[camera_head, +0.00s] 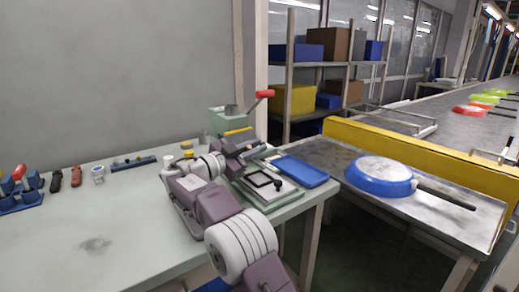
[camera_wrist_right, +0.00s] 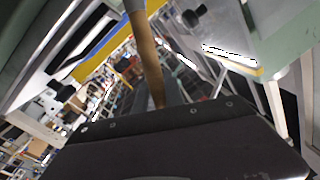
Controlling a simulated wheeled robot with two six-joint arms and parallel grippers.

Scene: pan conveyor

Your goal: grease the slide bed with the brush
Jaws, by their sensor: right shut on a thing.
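The machine at the bench's right end has a green body (camera_head: 222,121) and a lever with a red grip (camera_head: 265,94). A pale flat bed (camera_head: 287,193) with a dark square frame and a black knob lies in front of it; I take this as the slide bed. My right gripper (camera_head: 240,147) is just left of and above this bed, in front of the green body. In the right wrist view it is shut on a tan brush handle (camera_wrist_right: 146,58). The brush's bristles are not clear, so I cannot tell whether they touch the bed. My left gripper is out of view.
A blue tray (camera_head: 302,171) lies beside the bed. A blue pan (camera_head: 378,178) sits on the metal table by a yellow rail (camera_head: 425,157). Small tools, a white cup (camera_head: 98,174) and a blue holder (camera_head: 22,200) stand at the bench's left. The bench's front left is clear.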

